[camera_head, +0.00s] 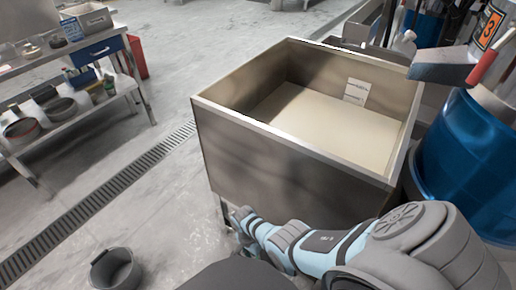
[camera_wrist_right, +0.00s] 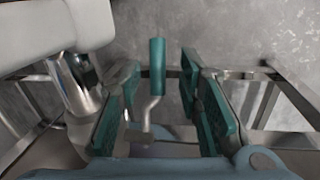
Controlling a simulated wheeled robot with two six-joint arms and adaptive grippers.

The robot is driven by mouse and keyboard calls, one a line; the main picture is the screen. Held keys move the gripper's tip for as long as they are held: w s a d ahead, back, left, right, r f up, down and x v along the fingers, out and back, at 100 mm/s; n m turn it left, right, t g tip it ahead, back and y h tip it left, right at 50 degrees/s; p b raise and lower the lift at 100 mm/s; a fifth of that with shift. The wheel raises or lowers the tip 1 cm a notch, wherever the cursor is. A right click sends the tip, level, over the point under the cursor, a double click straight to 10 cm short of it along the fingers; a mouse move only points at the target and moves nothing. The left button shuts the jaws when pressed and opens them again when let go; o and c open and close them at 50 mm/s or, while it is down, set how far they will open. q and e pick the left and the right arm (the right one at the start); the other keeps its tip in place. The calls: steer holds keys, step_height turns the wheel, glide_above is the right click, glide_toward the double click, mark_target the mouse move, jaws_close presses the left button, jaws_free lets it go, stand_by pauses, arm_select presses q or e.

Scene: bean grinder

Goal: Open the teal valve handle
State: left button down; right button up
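My right gripper (camera_wrist_right: 160,82) is open, with one teal-padded finger on each side of the handle. A gap shows between each finger and the handle, so neither finger appears to touch it. In the head view my right arm reaches left along the front of a large metal basin (camera_head: 290,150); its fingers and the valve are hidden or too small to tell there. My left gripper is in neither view.
Metal frame bars (camera_wrist_right: 268,138) run beside the fingers. A dark bucket (camera_head: 115,270) stands on the floor at lower left. A blue barrel (camera_head: 465,150) is close on the right. A shelf table (camera_head: 75,115) stands at left, with open floor and a drain grate (camera_head: 95,205) between.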

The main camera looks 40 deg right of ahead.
steer(key=shift+f, duration=0.1)
jaws_close()
